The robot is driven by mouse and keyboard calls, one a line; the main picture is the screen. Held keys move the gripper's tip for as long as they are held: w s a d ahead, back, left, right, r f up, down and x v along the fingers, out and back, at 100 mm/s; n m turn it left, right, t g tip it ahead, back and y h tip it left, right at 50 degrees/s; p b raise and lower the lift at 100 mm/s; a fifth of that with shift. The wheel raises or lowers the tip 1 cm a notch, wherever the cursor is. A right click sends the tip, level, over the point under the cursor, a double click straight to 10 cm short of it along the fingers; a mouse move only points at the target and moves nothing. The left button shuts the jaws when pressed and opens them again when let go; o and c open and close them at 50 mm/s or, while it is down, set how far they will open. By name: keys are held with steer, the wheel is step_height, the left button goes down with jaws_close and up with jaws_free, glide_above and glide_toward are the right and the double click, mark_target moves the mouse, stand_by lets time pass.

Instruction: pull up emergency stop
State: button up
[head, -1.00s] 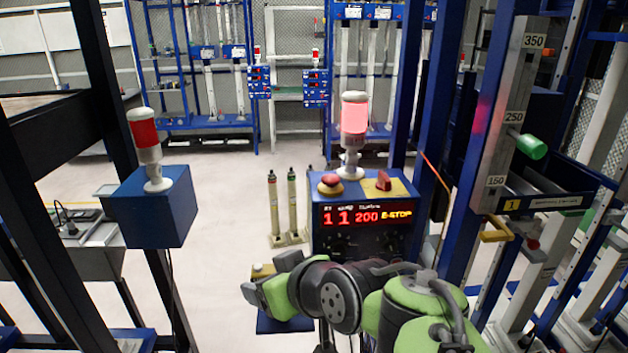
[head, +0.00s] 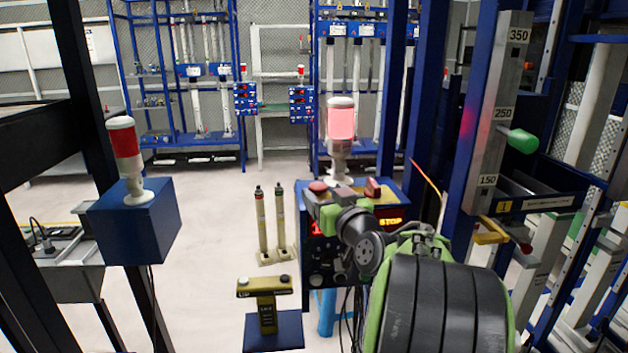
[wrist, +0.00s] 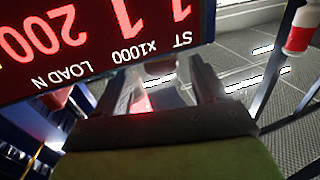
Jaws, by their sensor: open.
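The emergency stop is a red mushroom button (head: 318,187) on top of the blue control box (head: 310,262), at its left. The box's display is mostly covered by my arm in the head view; "STOP" still shows in yellow. My gripper (head: 318,206) is in front of the box's top edge, just below the button in the picture. In the wrist view, my gripper (wrist: 163,72) is open, with its two fingers apart beside the upside-down display (wrist: 85,38). A red patch between the fingers may be the button; contact cannot be told.
A red switch (head: 372,188) sits to the right of the button. A lit beacon (head: 341,125) rises behind them. A blue upright post (head: 432,100) stands close on the right. A yellow-topped pedestal (head: 265,290) stands lower left. Open floor (head: 205,215) lies left of the box.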

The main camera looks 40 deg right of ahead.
mark_target(315, 181)
steer(key=x, duration=0.6)
steer(key=shift+p, duration=0.4)
